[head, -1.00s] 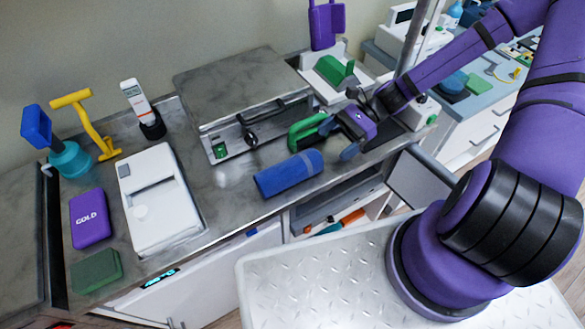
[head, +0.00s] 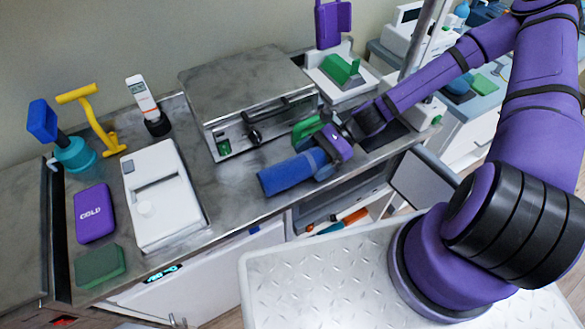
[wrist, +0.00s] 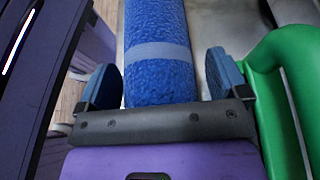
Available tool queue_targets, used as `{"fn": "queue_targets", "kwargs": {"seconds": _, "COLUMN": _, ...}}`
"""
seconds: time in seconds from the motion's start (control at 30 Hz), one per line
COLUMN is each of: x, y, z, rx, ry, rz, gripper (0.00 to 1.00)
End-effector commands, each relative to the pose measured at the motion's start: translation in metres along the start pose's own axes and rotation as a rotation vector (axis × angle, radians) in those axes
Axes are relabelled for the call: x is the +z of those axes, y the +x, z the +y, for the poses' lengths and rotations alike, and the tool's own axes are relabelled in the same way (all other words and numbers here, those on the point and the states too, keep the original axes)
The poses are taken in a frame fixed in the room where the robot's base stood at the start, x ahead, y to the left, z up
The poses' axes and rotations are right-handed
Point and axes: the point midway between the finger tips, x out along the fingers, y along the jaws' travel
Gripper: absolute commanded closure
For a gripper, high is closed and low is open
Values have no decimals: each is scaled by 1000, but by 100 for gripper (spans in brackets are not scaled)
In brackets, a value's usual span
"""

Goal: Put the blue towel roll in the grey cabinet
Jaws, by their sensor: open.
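The blue towel roll (head: 284,175) lies on the grey worktop near its front edge. My gripper (head: 322,160) is open at the roll's right end. In the wrist view the roll (wrist: 158,70), with a paler band around it, lies between the two blue fingertips of my gripper (wrist: 163,78). A gap shows at least on the right side, so the fingers are not closed on it. Below the worktop is an open compartment (head: 345,196) with a swung-out grey door (head: 426,183), which looks like the grey cabinet; its inside is partly hidden.
A green handled object (head: 306,128) stands close beside my gripper. A grey metal box (head: 245,85) with a front handle is behind the roll. A white device (head: 160,200) and purple pack (head: 94,214) lie left. Orange-handled tools (head: 354,216) show in the low compartment.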

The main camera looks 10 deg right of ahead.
Motion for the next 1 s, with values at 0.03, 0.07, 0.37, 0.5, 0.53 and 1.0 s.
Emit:
{"fn": "queue_targets", "kwargs": {"seconds": 0.03, "x": 0, "y": 0, "z": 0, "rx": 0, "ry": 0, "rz": 0, "gripper": 8}}
{"fn": "queue_targets", "kwargs": {"seconds": 0.07, "x": 0, "y": 0, "z": 0, "rx": 0, "ry": 0, "rz": 0, "gripper": 8}}
{"fn": "queue_targets", "kwargs": {"seconds": 0.37, "x": 0, "y": 0, "z": 0, "rx": 0, "ry": 0, "rz": 0, "gripper": 50}}
{"fn": "queue_targets", "kwargs": {"seconds": 0.5, "x": 0, "y": -1, "z": 0, "rx": 0, "ry": 0, "rz": 0, "gripper": 51}}
{"fn": "queue_targets", "kwargs": {"seconds": 0.53, "x": 0, "y": -1, "z": 0, "rx": 0, "ry": 0, "rz": 0, "gripper": 51}}
{"fn": "queue_targets", "kwargs": {"seconds": 1.0, "x": 39, "y": -18, "z": 0, "rx": -1, "ry": -2, "rz": 3, "gripper": 51}}
